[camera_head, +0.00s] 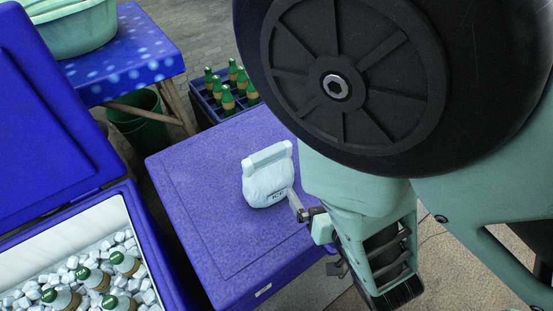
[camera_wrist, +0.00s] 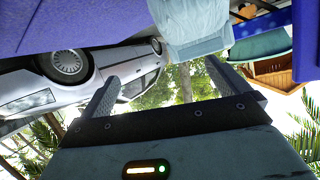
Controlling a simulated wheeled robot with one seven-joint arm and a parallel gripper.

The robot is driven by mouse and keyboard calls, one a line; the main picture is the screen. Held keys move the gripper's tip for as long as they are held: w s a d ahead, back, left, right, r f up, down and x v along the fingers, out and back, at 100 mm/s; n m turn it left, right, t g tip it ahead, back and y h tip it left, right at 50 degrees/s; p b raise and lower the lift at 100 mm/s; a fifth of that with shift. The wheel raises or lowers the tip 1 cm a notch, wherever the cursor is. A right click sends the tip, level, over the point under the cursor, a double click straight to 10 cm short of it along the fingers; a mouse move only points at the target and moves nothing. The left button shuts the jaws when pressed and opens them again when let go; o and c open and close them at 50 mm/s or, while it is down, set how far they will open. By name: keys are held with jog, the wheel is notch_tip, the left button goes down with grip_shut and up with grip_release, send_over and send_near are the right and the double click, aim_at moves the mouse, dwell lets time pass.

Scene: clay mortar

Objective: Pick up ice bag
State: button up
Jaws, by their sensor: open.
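The white ice bag (camera_head: 266,178), with dark lettering low on its front, stands upright on the purple lid of a closed cooler (camera_head: 205,200). My gripper (camera_head: 306,228) is at the bag's right side, over the lid's right edge. One finger's tip overlaps the bag's lower right edge in the head view; whether it touches is unclear. In the wrist view my gripper (camera_wrist: 161,70) is open, with nothing between its two fingers. The pale bag (camera_wrist: 192,28) shows at the top, just beyond the right finger's tip.
An open blue cooler (camera_head: 172,250) with ice and several bottles (camera_head: 95,278) is at the left. Behind are a crate of green bottles (camera_head: 205,112), a green bucket (camera_head: 140,120) and a blue table (camera_head: 135,60) with a basin (camera_head: 75,28). The lid around the bag is clear.

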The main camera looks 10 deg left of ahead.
notch_tip(320, 180, down, 3)
jog(key=s+n+y+b, duration=0.3)
jog(key=y, duration=0.1)
jog(key=n+y+b, duration=0.1)
jog(key=y+b, duration=0.1)
jog(key=b, duration=0.6)
send_near(270, 161)
jog(key=shift+t, duration=0.4)
jog(key=x, duration=0.5)
jog(key=shift+w+a+f, duration=0.1)
jog(key=shift+a+f, duration=0.2)
jog(key=shift+b+x, duration=0.8)
jog(key=shift+x, duration=2.1)
jog(key=shift+d+f, duration=0.1)
jog(key=c, duration=2)
